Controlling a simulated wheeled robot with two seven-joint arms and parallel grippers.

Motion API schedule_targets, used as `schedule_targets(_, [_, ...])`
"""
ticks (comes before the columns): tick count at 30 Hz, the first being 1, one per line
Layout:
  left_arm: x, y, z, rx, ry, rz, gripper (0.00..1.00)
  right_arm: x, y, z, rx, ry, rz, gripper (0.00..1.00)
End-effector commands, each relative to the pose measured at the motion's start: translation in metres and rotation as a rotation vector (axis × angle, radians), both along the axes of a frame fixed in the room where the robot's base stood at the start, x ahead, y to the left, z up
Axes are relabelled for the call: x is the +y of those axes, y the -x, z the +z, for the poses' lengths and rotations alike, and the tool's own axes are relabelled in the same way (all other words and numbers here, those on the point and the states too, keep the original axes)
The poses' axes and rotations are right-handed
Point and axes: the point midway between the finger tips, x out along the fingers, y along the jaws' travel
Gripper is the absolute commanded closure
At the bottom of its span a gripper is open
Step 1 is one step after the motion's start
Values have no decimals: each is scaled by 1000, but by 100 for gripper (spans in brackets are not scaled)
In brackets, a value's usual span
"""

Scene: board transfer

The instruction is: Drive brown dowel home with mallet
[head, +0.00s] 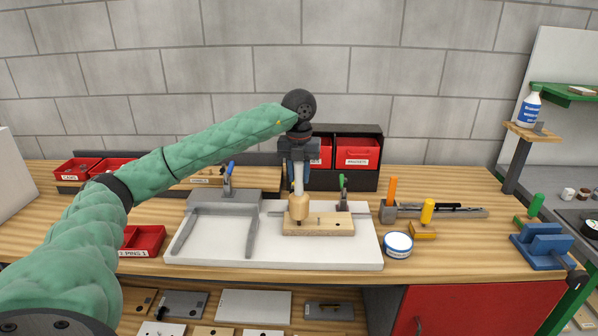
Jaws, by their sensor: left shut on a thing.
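My left gripper (299,158) points down over the white tray and is shut on the pale handle of the mallet (298,207). The mallet's tan wooden head hangs low, at the left part of the light wooden block (325,226). I cannot tell whether the head touches the block. The block lies on the right half of the white tray (320,262), with small dark holes or pegs on its top. I cannot make out the brown dowel; the mallet head may hide it. My right gripper is not in view.
A grey frame (250,240) lies on the tray's left side. A green-handled clamp (343,192) stands behind the block. An orange-handled tool (392,192), a yellow-handled tool (428,211) and a round white tin (398,245) stand to the right. Red bins (357,153) are behind.

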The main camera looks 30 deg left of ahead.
Motion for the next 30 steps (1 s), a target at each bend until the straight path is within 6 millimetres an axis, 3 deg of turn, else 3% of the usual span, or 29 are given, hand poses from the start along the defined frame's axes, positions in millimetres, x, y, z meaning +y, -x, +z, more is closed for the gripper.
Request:
schedule_targets(3, [0,0,-19,0,1,0,100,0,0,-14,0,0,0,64])
schedule_targets(15, [0,0,-13,0,0,0,100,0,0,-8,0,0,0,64])
schedule_targets(30, [0,0,19,-1,0,0,100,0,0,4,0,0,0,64])
